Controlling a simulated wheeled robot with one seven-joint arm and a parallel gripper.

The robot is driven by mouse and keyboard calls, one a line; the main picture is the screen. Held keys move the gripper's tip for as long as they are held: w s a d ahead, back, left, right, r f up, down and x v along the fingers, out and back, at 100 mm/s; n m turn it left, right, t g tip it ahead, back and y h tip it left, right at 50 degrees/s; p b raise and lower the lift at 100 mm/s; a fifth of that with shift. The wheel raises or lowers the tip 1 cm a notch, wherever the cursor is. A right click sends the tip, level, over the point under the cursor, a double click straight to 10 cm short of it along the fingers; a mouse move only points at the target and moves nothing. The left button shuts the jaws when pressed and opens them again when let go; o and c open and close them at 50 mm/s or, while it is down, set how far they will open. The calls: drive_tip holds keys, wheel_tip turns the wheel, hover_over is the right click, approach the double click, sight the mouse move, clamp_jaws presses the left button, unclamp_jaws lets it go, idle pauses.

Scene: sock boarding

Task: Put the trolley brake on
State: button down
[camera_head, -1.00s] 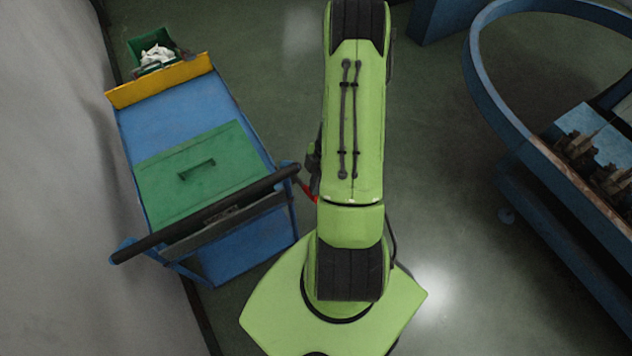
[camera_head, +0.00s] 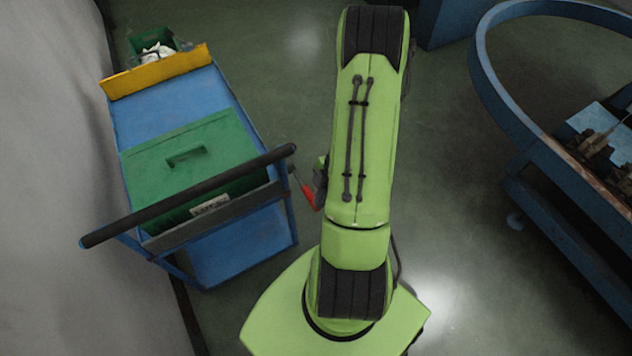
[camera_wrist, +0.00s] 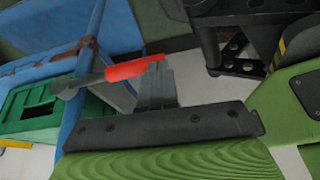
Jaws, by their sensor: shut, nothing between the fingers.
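The blue trolley (camera_head: 165,97) stands at the left with a black push handle (camera_head: 190,195) across its near end. A red-gripped brake lever (camera_head: 306,193) shows at the trolley's right side, beside my arm. In the wrist view the red lever (camera_wrist: 133,69) lies across the picture, its grey end toward the blue trolley frame. My gripper (camera_wrist: 156,68) is shut and empty, with its grey fingertips at the red grip's right end. I cannot tell whether they touch it. In the head view my arm hides most of the gripper.
A green bin (camera_head: 150,45) with white cloth stands beyond. A blue curved-rim table (camera_head: 480,60) is at the right.

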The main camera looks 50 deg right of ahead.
wheel_tip(320, 180, down, 7)
drive_tip(key=b, duration=0.7)
drive_tip(key=shift+f, duration=0.15)
